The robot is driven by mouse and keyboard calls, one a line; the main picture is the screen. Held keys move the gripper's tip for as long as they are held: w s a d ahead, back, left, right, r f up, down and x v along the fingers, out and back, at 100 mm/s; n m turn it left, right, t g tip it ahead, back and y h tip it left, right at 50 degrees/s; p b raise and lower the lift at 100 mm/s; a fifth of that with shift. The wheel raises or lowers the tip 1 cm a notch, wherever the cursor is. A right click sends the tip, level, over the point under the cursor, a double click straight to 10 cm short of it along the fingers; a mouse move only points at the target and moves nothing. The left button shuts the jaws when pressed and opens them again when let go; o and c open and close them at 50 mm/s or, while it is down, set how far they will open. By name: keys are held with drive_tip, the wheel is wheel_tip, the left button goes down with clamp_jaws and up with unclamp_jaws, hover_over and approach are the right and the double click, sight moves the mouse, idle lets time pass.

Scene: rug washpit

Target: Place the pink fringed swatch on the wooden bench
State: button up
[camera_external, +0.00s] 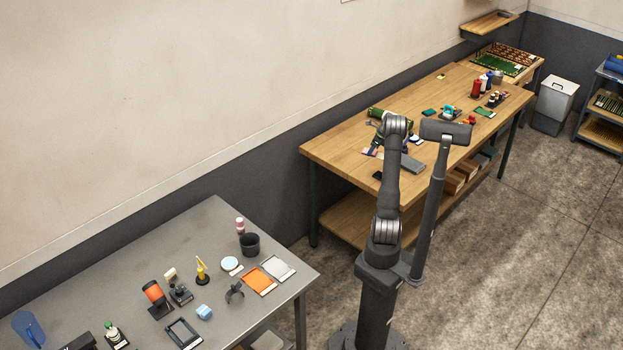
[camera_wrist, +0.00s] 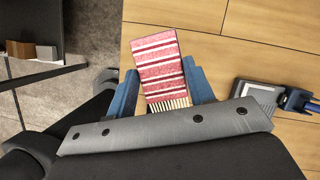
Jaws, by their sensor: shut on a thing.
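The pink fringed swatch (camera_wrist: 158,60) has red and white stripes and a pale fringe at its near end. It sits between the two blue fingers of my gripper (camera_wrist: 163,84), which is shut on it. Behind it in the wrist view is the wooden bench (camera_wrist: 265,32). The gap between swatch and bench top is hard to judge. In the external view the bench (camera_external: 340,150) stands against the wall, and my arm reaches over its near part. My gripper and the swatch are small and partly hidden behind the arm there.
A grey device (camera_wrist: 262,95) lies on the bench right of my gripper. A green roll (camera_external: 388,115), red bottles (camera_external: 477,88) and several small items stand farther along. The bench's left end is clear. A grey metal table (camera_external: 215,225) with tools stands at lower left.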

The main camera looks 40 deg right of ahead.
drive_tip(key=s+d+m+h, duration=0.15)
drive_tip(key=s+d, duration=0.35)
drive_tip(key=s, duration=0.5)
drive_tip(key=s+d+m, duration=0.3)
drive_tip(key=s+d, duration=0.1)
drive_tip(key=s, duration=0.7)
drive_tip(key=w+f, duration=0.2)
drive_tip(key=w, duration=0.1)
drive_tip(key=w+f, duration=0.2)
drive_tip(key=w, duration=0.2)
drive_tip(key=w+f, duration=0.3)
drive_tip(key=w, duration=0.1)
drive_tip(key=shift+w+a+f, duration=0.1)
drive_tip(key=shift+w+a, duration=0.1)
drive_tip(key=shift+w, duration=0.05)
drive_tip(key=shift+w+f, duration=0.1)
drive_tip(key=shift+f, duration=1.95)
drive_tip(key=shift+f, duration=0.15)
drive_tip(key=o, duration=1)
drive_tip(key=shift+c, duration=0.2)
